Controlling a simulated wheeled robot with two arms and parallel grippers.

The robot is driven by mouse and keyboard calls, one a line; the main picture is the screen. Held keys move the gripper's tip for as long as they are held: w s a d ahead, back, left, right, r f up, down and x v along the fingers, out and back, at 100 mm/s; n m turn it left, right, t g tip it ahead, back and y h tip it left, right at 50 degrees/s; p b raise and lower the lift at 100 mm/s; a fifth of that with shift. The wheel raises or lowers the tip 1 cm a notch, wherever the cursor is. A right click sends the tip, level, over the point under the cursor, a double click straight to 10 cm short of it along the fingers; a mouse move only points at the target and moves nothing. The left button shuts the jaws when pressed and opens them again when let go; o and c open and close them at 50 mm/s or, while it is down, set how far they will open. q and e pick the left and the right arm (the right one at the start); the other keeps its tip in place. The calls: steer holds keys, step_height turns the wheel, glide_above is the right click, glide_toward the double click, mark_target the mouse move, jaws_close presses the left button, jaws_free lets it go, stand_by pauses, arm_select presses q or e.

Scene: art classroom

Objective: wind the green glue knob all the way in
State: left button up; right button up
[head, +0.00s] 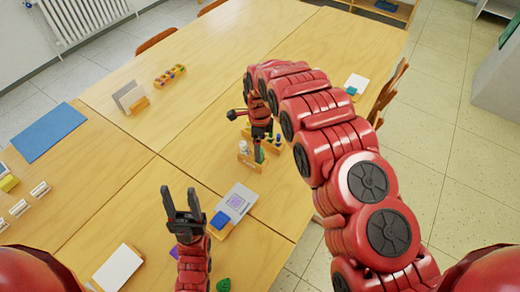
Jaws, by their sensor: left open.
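A small green piece (259,156), which looks like the green glue knob, stands at a small wooden holder (246,162) near the middle of the table. How far in the knob is wound is too small to tell. My right arm arches over from the right and its end, the right gripper (260,140), points down right at the green piece. Its fingers are mostly hidden, so I cannot tell whether they touch or grip it. My left gripper (183,208) is open and empty, fingers pointing away, left of and nearer than the holder.
A card with a blue block (221,220) lies right of my left gripper. Several small bottles (277,143) stand beside the holder. A grey and white panel stand (131,98), a coloured block row (169,76) and a blue mat (40,132) lie farther left. The table's middle left is clear.

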steer(key=shift+f+b, duration=0.35)
steer(key=shift+f, duration=0.45)
steer(key=c, duration=1.4)
steer(key=shift+c, duration=0.2)
